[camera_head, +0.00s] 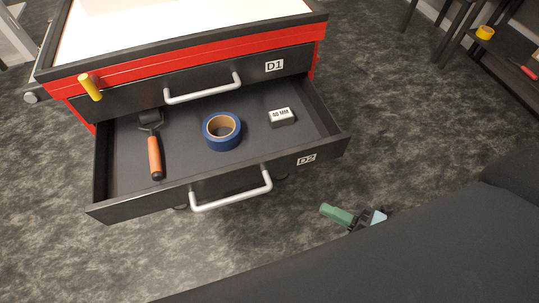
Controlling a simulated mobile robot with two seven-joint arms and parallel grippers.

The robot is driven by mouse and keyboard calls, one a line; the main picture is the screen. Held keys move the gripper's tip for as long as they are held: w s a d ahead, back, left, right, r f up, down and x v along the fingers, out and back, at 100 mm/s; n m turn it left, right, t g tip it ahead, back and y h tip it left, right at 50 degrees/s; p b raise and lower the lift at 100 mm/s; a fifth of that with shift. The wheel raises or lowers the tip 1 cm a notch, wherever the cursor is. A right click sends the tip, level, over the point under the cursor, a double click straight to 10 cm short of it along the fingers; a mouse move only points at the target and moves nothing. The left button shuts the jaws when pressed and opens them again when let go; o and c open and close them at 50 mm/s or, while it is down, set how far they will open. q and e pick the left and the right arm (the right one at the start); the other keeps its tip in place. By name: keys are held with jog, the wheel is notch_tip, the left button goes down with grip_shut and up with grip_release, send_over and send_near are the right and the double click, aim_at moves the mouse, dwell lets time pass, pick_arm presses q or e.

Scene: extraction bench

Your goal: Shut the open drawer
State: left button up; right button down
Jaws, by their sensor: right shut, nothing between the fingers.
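The open drawer (97,180), labelled D2, is pulled well out of a red and black cabinet (190,68). Its silver bar handle (230,199) is on the front panel. My left gripper is out of view.
A yellow handle-like object (90,87) sticks out at the cabinet's upper left. A dark shelf (508,57) at the upper right holds a yellow tape roll (485,32) and a red-handled tool (528,72). The grey floor right of the drawer is clear.

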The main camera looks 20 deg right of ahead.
jog(key=n+y, duration=0.1)
jog(key=p, duration=0.1)
send_near(268, 172)
jog(key=a, duration=0.3)
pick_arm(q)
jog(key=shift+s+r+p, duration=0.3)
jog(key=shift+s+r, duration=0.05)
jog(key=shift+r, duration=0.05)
pick_arm(e)
jog(key=shift+n+g, duration=0.3)
jog(key=shift+n, duration=0.1)
jog(key=shift+w+a+r, duration=0.15)
jog(key=shift+w+a, duration=0.05)
jog(key=shift+w, duration=0.85)
jog(key=shift+w+a+r, duration=0.1)
jog(key=shift+w+a, duration=0.1)
jog(key=shift+w, duration=0.9)
